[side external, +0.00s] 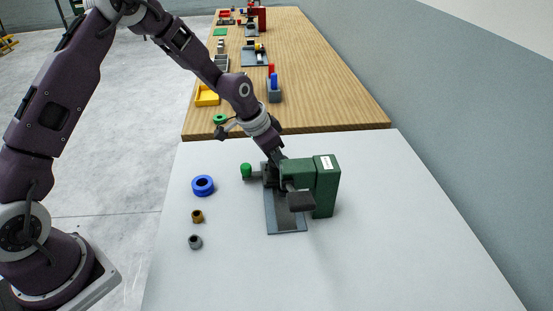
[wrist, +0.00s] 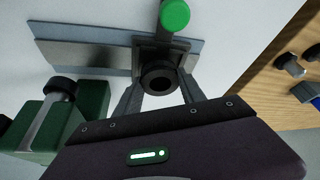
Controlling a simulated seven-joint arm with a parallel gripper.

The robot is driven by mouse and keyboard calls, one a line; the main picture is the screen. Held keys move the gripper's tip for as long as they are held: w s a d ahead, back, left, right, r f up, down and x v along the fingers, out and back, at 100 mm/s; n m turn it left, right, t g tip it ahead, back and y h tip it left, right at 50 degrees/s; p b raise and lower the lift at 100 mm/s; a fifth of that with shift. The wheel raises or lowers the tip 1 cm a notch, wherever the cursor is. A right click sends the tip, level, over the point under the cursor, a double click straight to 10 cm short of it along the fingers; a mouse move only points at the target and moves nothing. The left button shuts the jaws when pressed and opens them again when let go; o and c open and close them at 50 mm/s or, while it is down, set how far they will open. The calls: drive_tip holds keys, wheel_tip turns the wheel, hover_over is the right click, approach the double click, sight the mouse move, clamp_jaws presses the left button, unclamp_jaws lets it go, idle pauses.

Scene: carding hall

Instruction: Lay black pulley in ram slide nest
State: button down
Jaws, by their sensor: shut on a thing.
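A black pulley (wrist: 157,80), a short ring with a dark centre hole, is between the fingertips of my gripper (wrist: 160,88) in the wrist view. My gripper is shut on it. The pulley overlaps the dark ram slide nest (wrist: 147,52); I cannot tell whether it touches the nest or is just above it. The nest has a rod with a green knob (wrist: 175,15) and stands on a grey slide plate (wrist: 85,56). In the side view my gripper (side external: 276,160) reaches down at the nest beside the green press (side external: 325,185); the pulley cannot be made out there.
The press has a black-ended lever (side external: 301,201) close to the nest. A blue ring (side external: 203,186), a brown ring (side external: 197,216) and a grey ring (side external: 195,242) lie left on the pale table. A wooden table (side external: 330,95) behind holds several parts.

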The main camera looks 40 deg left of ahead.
drive_tip(key=shift+f, duration=0.55)
drive_tip(key=c, duration=0.7)
unclamp_jaws()
drive_tip(key=shift+r, duration=0.1)
drive_tip(key=v, duration=1.3)
drive_tip(key=s+r+n+y, duration=0.1)
drive_tip(key=s+r+y, duration=0.1)
drive_tip(key=s+r, duration=0.95)
drive_tip(key=s+n, duration=0.1)
drive_tip(key=s, duration=0.5)
drive_tip(key=s+n+t, duration=0.1)
drive_tip(key=s, duration=0.5)
drive_tip(key=s+n, duration=0.1)
drive_tip(key=s, duration=0.6)
drive_tip(key=shift+s+d+r, duration=0.1)
drive_tip(key=shift+s+d, duration=0.05)
drive_tip(key=shift+d, duration=0.05)
